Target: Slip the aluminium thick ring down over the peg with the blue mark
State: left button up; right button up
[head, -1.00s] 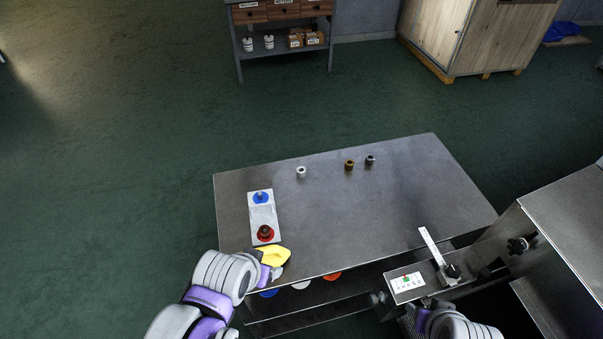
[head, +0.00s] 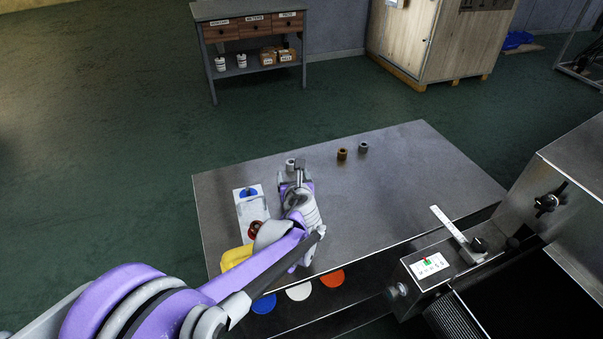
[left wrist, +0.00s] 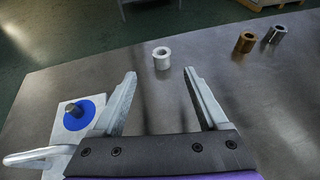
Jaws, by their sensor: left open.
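A pale grey-white, thick-walled ring (left wrist: 161,58), the one that best fits aluminium, stands on the metal table. In the head view this ring (head: 291,164) is partly behind my left gripper (head: 297,172). In the left wrist view, my left gripper (left wrist: 159,73) is open and empty, and the ring shows just beyond and between its fingertips. The peg with the blue mark (head: 249,192) stands bare on a white plate at the table's left. This blue-marked peg (left wrist: 74,108) is left of my gripper in the left wrist view. My right gripper is out of view.
A brown ring (head: 342,154) and a darker grey ring (head: 363,148) stand farther right. A peg with a red mark (head: 256,228) is on the same white plate (head: 241,209). A yellow object (head: 236,258) lies at the table's near-left edge. The table's right half is clear.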

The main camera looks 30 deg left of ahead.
aim_at(291, 162)
pick_arm(q)
jog(key=x, duration=0.5)
jog(key=shift+w+a+b, duration=0.1)
jog(key=shift+w+b, duration=0.1)
jog(key=shift+b, duration=0.15)
jog(key=b+x, duration=0.1)
jog(key=x, duration=0.4)
jog(key=shift+w+r, duration=0.1)
jog(key=shift+w, duration=0.1)
grip_shut()
